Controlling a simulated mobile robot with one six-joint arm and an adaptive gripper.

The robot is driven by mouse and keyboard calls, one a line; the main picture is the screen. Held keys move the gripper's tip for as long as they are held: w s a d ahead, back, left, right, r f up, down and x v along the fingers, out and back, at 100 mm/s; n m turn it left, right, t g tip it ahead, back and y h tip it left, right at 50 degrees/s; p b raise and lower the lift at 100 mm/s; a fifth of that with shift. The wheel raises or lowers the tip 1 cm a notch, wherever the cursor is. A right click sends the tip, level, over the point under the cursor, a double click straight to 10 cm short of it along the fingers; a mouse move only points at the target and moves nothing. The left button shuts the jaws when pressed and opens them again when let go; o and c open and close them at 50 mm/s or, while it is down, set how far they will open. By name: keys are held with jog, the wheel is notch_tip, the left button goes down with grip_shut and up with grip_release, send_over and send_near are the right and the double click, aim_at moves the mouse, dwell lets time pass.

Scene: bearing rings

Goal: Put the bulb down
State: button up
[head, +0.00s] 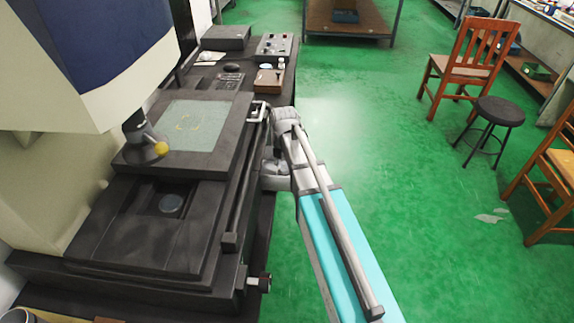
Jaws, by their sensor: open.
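My gripper (259,112) is at the right edge of the dark machine's stage, beside its glass plate (192,125). It looks small and is partly merged with the dark edge behind it; its jaws are open, and I see nothing held between them. I cannot make out a bulb for certain. A small pale round thing (265,66) shows at the wooden block on the bench behind, too small to identify.
A wooden block (267,81), a dark rounded thing (232,68) and a control box (274,45) stand on the bench behind. Green floor (400,170) is open to the right, before a stool (500,111) and chairs.

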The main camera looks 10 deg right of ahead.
aim_at(284, 162)
jog(key=shift+r, duration=0.1)
notch_tip(284, 162, up, 12)
jog(key=p, duration=1.2)
dwell(0.7)
jog(key=shift+s, duration=0.1)
jog(key=s+m, duration=1.5)
jog(key=m, duration=1.2)
jog(key=shift+s+d, duration=0.4)
jog(key=shift+d, duration=0.05)
